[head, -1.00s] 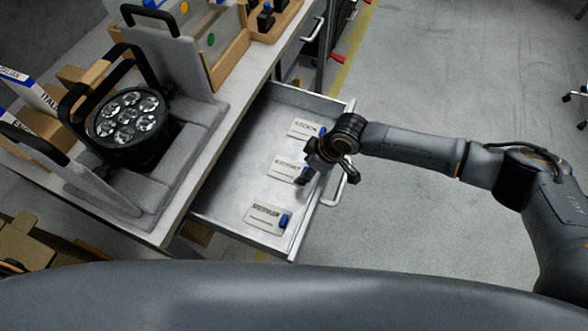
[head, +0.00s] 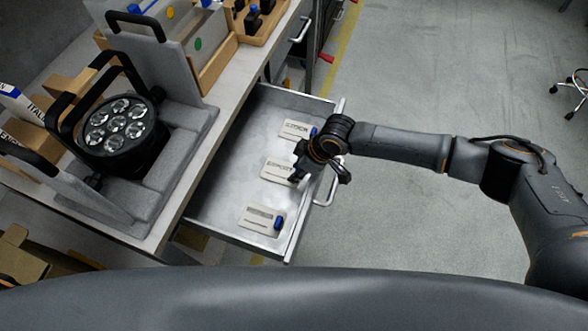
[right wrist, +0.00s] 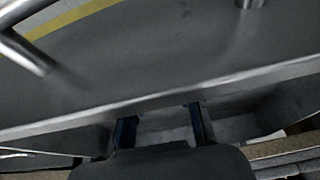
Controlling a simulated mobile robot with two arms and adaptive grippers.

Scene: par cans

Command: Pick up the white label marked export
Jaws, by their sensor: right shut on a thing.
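Three white labels lie in the open drawer, the top one (head: 297,129), the middle one (head: 276,168) and the bottom one (head: 257,219). Their print is small and blurred; the middle one seems to read export. The top and bottom labels each show a blue tab. My right gripper (head: 299,172) is over the right end of the middle label and shut on it; the fingers hide its tab. In the right wrist view, the fingers (right wrist: 162,126) stand either side of a pale surface. My left gripper is not in view.
The grey drawer (head: 222,205) is pulled out from the workbench, with its front and handle (head: 327,190) under my right arm. A par can light (head: 115,125) sits in a grey foam holder on the bench. Open floor lies to the right.

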